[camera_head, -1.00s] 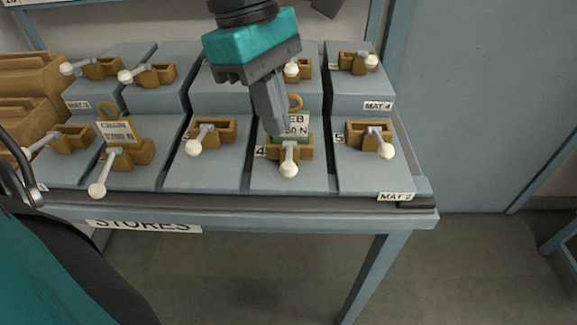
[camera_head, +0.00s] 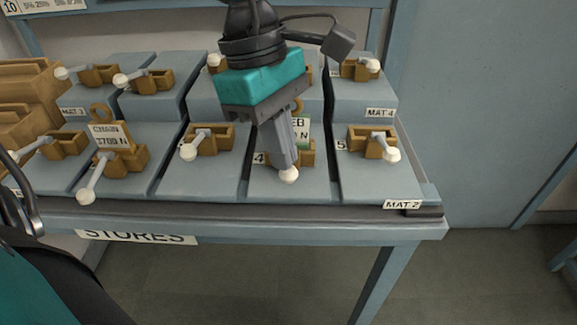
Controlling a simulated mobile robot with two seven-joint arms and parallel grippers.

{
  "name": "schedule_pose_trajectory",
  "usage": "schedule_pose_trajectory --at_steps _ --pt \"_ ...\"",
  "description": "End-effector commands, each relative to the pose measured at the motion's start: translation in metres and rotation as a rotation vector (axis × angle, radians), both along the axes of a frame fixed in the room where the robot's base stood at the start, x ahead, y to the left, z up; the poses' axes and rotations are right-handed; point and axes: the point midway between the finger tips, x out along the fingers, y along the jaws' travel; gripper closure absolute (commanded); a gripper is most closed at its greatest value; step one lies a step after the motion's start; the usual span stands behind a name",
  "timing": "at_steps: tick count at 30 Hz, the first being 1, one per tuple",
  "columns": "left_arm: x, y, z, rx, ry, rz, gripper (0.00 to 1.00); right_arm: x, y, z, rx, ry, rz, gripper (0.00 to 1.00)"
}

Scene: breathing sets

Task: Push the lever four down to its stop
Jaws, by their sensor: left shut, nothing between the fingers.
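Lever four, the white ball-ended lever (camera_head: 289,175) in the wooden bracket (camera_head: 307,154) labelled 4, is in the front row of the stepped stand. Its ball points toward me and its arm is mostly hidden behind my gripper. My left gripper (camera_head: 288,161) comes down from the top with its fingers shut and empty. Its tips are right above the ball in the picture; whether they touch it I cannot tell. A tag (camera_head: 303,132) on a ring stands behind, partly covered by the fingers. My right gripper is not in view.
Similar levers stand on both sides: one to the left (camera_head: 188,152), one to the right (camera_head: 392,155), several more behind and at far left. A chain tag (camera_head: 109,137) stands upright at left. The stand's front edge (camera_head: 300,212) is clear.

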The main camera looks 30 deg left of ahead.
Motion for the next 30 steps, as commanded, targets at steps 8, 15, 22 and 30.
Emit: schedule_pose_trajectory --at_steps 8,15,22,30 --pt "0.0 0.0 -0.036 -0.001 -0.001 0.0 1.0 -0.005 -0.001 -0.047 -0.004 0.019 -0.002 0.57" --pt "0.0 0.001 -0.03 -0.001 -0.001 0.001 1.0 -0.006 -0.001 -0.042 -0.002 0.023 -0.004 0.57" --pt "0.001 0.026 -0.019 -0.005 -0.002 0.003 1.0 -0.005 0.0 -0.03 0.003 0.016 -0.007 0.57" --pt "0.001 0.03 -0.021 0.0 0.0 0.0 1.0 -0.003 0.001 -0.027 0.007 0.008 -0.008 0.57"
